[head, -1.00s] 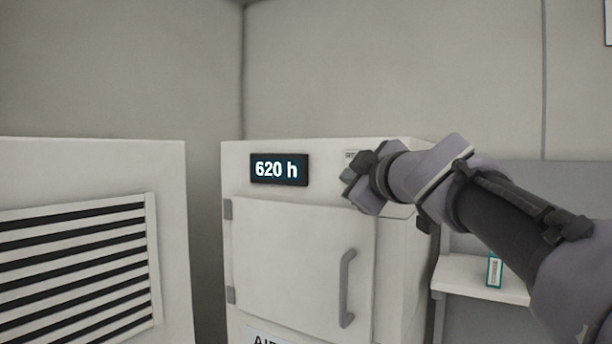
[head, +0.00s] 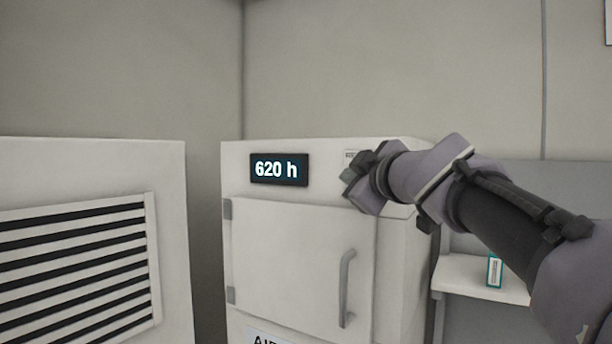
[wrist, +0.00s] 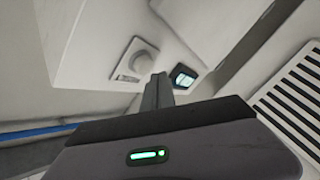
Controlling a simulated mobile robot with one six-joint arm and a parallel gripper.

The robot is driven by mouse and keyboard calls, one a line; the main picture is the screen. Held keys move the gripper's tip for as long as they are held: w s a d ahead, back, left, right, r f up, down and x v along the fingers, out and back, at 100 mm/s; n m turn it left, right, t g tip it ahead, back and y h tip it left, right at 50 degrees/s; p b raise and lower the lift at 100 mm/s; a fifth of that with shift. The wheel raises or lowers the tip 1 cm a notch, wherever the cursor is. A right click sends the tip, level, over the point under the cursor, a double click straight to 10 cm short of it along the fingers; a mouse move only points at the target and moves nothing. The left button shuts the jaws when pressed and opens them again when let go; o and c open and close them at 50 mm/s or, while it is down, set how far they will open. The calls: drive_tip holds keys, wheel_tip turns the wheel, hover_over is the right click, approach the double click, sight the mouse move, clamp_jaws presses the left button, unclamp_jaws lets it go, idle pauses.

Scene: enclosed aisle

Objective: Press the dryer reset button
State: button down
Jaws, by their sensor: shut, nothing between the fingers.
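The dryer is a white cabinet (head: 300,245) with a closed door and a dark display (head: 279,169) reading "620 h". In the wrist view a round pale button (wrist: 145,62) stands on a small plate beside the lit display (wrist: 183,77). My gripper (head: 352,182) is shut and empty at the upper right of the dryer front. In the wrist view its fingers (wrist: 157,92) point toward the button's area; contact cannot be told.
A white unit with a slatted vent (head: 75,265) stands at the left, with a narrow gap before the dryer. The dryer's door handle (head: 346,288) sticks out below my gripper. A shelf (head: 465,278) at the right bears a small teal-edged item (head: 494,271).

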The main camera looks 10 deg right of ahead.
drive_tip(key=shift+w+d+b, duration=0.3)
drive_tip(key=shift+w+b, duration=0.1)
drive_tip(key=shift+w+d, duration=0.3)
drive_tip(key=shift+w, duration=0.05)
idle(0.8)
idle(0.4)
drive_tip(key=shift+s+a+b, duration=0.55)
drive_tip(key=shift+s, duration=0.2)
drive_tip(key=shift+s+a+b, duration=0.15)
drive_tip(key=shift+s+a, duration=0.6)
drive_tip(key=shift+s, duration=0.25)
drive_tip(key=shift+s+a+b, duration=0.15)
drive_tip(key=shift+s+a, duration=0.55)
drive_tip(key=shift+s, duration=0.3)
